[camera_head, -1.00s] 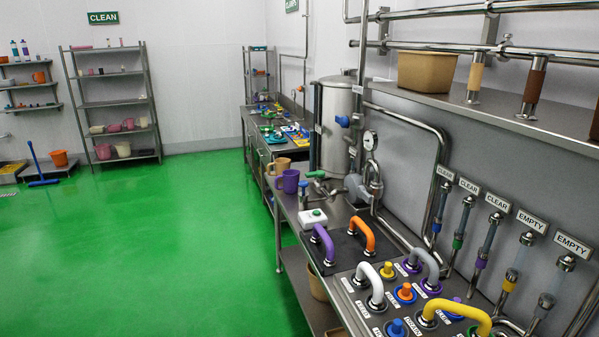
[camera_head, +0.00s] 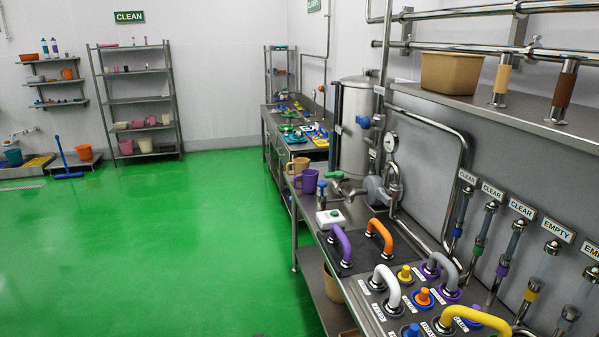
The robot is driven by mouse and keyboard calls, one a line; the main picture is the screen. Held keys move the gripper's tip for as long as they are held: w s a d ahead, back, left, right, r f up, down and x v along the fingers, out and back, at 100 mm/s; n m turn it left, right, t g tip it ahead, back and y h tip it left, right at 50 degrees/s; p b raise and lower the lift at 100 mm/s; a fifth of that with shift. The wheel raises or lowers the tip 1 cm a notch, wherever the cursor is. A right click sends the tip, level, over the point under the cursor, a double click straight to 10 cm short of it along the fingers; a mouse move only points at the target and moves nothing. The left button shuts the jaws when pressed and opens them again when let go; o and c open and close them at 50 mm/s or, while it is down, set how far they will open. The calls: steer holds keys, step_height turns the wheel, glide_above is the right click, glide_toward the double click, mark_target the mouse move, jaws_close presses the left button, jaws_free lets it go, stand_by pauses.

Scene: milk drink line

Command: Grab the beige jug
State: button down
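A beige jug (camera_head: 298,166) stands on the steel counter along the right wall, at its middle stretch. A purple jug (camera_head: 308,181) stands just in front of it and overlaps its lower part in the picture. My gripper is not in view.
The counter's near end holds a panel with coloured handles and knobs, such as a yellow handle (camera_head: 474,318) and a purple handle (camera_head: 341,241). A steel tank (camera_head: 357,130) stands behind. The green floor (camera_head: 150,240) is clear.

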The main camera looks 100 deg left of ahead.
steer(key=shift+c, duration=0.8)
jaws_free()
